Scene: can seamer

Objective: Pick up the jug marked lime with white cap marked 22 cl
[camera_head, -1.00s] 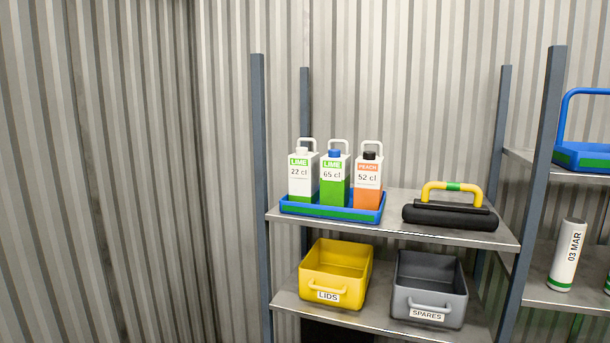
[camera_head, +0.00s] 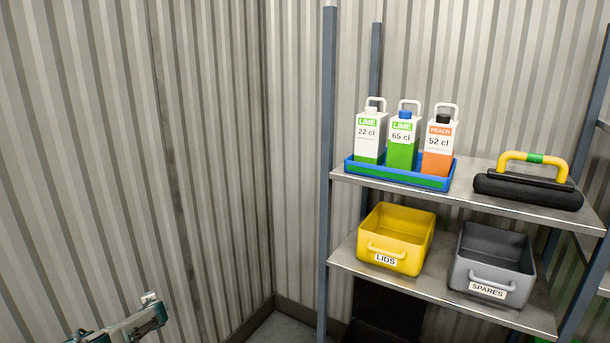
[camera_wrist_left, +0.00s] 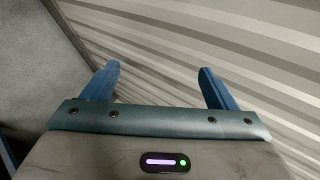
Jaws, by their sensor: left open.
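The jug marked LIME 22 cl (camera_head: 369,142) has a white cap and a white handle, and is green low down. It stands upright at the left end of a blue tray (camera_head: 400,177) on the upper shelf. My left arm shows at the lower left of the head view, well below and left of the jug. In the left wrist view my left gripper (camera_wrist_left: 160,80) is open, with two blue fingers apart and only corrugated wall beyond them. My right gripper is not in view.
The jug marked LIME 65 cl (camera_head: 403,139), blue cap, and the jug marked PEACH 52 cl (camera_head: 438,150), black cap, share the tray. A black tool with a yellow handle (camera_head: 530,183) lies to the right. A LIDS bin (camera_head: 400,240) and SPARES bin (camera_head: 492,262) sit below. A post (camera_head: 328,170) stands left.

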